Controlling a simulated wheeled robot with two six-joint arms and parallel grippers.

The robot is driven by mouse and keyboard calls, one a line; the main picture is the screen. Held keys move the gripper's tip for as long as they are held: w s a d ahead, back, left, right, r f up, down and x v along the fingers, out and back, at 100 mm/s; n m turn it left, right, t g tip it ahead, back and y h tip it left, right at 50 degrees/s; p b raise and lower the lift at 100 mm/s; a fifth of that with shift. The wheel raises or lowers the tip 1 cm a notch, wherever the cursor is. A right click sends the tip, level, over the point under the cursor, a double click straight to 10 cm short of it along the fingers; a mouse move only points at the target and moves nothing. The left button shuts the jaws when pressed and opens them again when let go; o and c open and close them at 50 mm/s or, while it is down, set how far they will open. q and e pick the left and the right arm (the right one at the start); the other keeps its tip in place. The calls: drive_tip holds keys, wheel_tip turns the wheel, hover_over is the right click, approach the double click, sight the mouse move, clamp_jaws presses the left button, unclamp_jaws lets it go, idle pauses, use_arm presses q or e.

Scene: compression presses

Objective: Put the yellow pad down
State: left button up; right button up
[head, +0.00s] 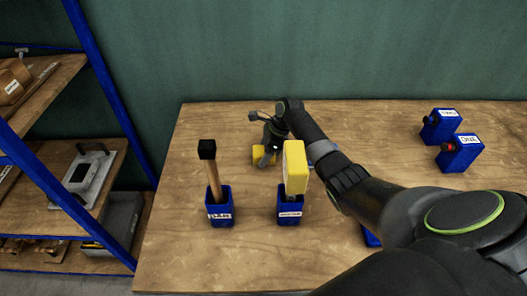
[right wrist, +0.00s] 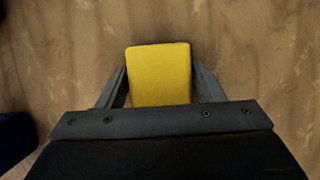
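The yellow pad (right wrist: 160,75) sits between the two fingers of my right gripper (right wrist: 159,82) in the right wrist view, with a finger against each side. In the head view the pad (head: 258,155) shows low at the back left of the wooden table (head: 200,270), partly hidden by the right gripper (head: 268,152). The pad is at or close to the tabletop; I cannot tell whether it touches. My left gripper is not in view.
A blue holder (head: 220,212) with a black-headed wooden tool stands front left. Another blue holder (head: 290,212) with a yellow-headed tool (head: 294,167) stands right of it, near the pad. Two blue button boxes (head: 460,156) (head: 440,127) stand back right. A shelf (head: 75,190) is left.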

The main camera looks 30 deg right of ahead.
drive_tip(key=shift+o, duration=1.2)
drive_tip(key=shift+r, duration=0.1)
drive_tip(key=v, duration=1.2)
drive_tip(key=shift+b, duration=0.4)
drive_tip(key=shift+a+r, duration=0.1)
